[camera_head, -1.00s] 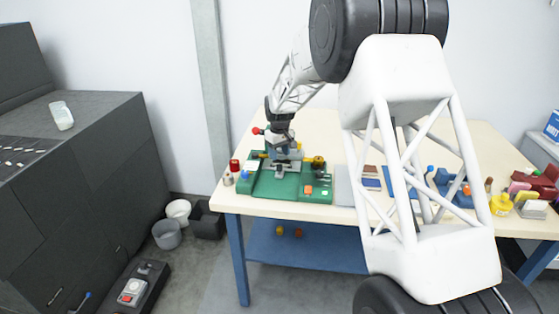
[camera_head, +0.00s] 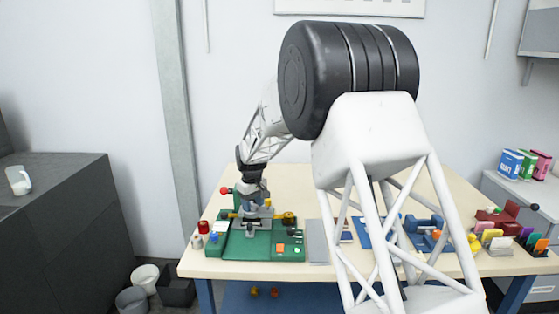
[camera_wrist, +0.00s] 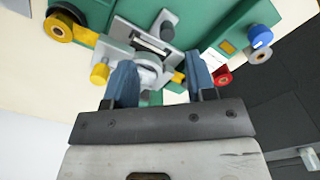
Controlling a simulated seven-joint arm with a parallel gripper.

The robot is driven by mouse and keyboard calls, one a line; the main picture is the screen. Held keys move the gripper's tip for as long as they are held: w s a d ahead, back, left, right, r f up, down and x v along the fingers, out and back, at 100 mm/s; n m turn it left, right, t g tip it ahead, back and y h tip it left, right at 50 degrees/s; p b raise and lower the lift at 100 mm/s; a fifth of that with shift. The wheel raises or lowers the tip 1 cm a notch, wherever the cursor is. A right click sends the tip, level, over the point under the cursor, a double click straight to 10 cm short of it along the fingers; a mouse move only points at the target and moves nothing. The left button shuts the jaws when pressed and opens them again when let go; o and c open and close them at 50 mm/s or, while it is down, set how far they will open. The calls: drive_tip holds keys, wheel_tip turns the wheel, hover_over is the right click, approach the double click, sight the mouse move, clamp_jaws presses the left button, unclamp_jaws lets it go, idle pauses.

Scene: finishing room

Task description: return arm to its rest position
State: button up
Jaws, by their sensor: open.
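My gripper (camera_head: 252,202) is at the left part of the table, low over a green fixture board (camera_head: 240,248). In the wrist view, its two blue fingers (camera_wrist: 160,66) are apart. A grey metal part (camera_wrist: 148,66) with a round body shows between and beyond the fingers. I cannot tell whether either finger touches it. The green board also shows in the wrist view (camera_wrist: 222,22). My arm reaches forward and left over the table, and its lower links hide part of the tabletop.
The cream table (camera_head: 290,180) holds a grey plate (camera_head: 317,243), a blue fixture (camera_head: 425,233) and coloured items on the right. A red-topped item (camera_head: 203,227) stands left of the board. A dark cabinet (camera_head: 70,220) and bins (camera_head: 145,277) are at left. The table's back strip is clear.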

drive_tip(key=s+d+r+m, duration=0.1)
drive_tip(key=s+d+r, duration=0.4)
drive_tip(key=s+d, duration=0.25)
drive_tip(key=s+d+r+m+t, duration=0.1)
drive_tip(key=s+d+r+m, duration=0.1)
drive_tip(key=s+d+r, duration=0.55)
drive_tip(key=s+d+r+m, duration=0.1)
drive_tip(key=s+d+r, duration=0.35)
drive_tip(key=s, duration=0.55)
drive_tip(key=s+d+f+m, duration=0.1)
drive_tip(key=s+d, duration=0.2)
drive_tip(key=s, duration=0.7)
drive_tip(key=s+d+f+m+t, duration=0.1)
drive_tip(key=s+d, duration=0.3)
drive_tip(key=s, duration=0.7)
drive_tip(key=s+d+f+m, duration=0.1)
drive_tip(key=s+d, duration=0.3)
drive_tip(key=s, duration=0.6)
drive_tip(key=shift+s+f+m, duration=0.2)
drive_tip(key=shift+f+m, duration=0.15)
drive_tip(key=shift+m, duration=0.55)
